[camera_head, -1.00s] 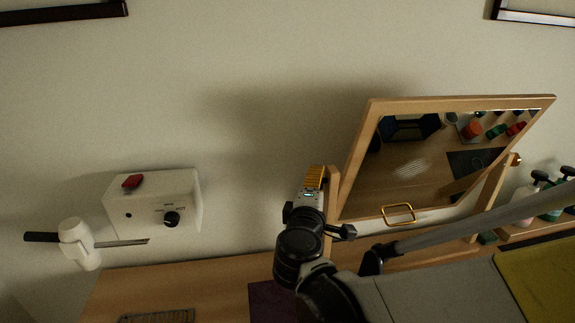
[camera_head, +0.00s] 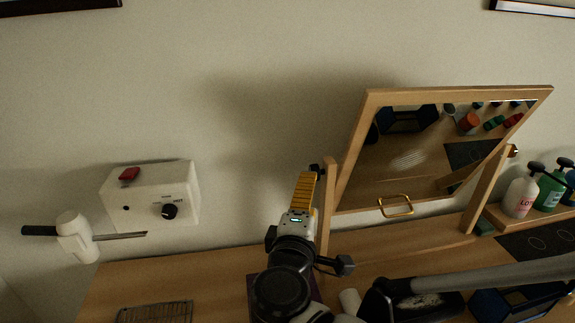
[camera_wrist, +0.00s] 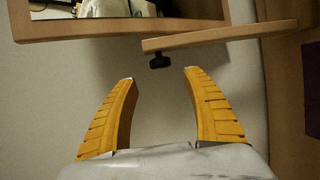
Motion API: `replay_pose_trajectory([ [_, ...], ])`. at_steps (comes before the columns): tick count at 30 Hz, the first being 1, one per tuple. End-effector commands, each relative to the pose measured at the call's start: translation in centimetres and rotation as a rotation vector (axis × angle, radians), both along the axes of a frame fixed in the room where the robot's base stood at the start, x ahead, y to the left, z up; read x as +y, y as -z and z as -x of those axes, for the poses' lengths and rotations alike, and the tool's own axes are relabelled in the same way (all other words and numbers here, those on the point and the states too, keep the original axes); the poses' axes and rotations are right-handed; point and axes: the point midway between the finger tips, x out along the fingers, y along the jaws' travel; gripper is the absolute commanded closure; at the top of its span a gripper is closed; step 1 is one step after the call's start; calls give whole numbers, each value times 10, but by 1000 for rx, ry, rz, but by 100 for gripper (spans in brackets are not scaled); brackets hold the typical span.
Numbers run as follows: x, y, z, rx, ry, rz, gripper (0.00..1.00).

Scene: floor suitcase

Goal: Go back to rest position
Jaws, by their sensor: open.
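My gripper (camera_head: 306,185) is raised over the wooden surface, just left of the mirror's wooden post in the head view. In the wrist view my gripper (camera_wrist: 158,76) shows two yellow ribbed fingers spread apart with nothing between them. A wooden-framed tilting mirror (camera_head: 366,112) with a brass handle (camera_head: 396,206) stands to the right. In the wrist view, a dark knob (camera_wrist: 160,61) and the lower mirror frame (camera_wrist: 110,30) lie beyond the fingertips.
A wire rack (camera_head: 155,312) lies on the wooden surface (camera_head: 200,275). Pump bottles (camera_head: 520,197) stand at the right. Free wall lies above my gripper.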

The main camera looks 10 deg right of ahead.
Motion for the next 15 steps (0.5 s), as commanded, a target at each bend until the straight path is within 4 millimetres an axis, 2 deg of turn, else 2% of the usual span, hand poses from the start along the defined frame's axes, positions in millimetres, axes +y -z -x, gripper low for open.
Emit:
replay_pose_trajectory([
  [6, 6, -2, 15, 0, -1, -1, 42],
  [15, 5, -1, 16, 2, 2, -4, 42],
])
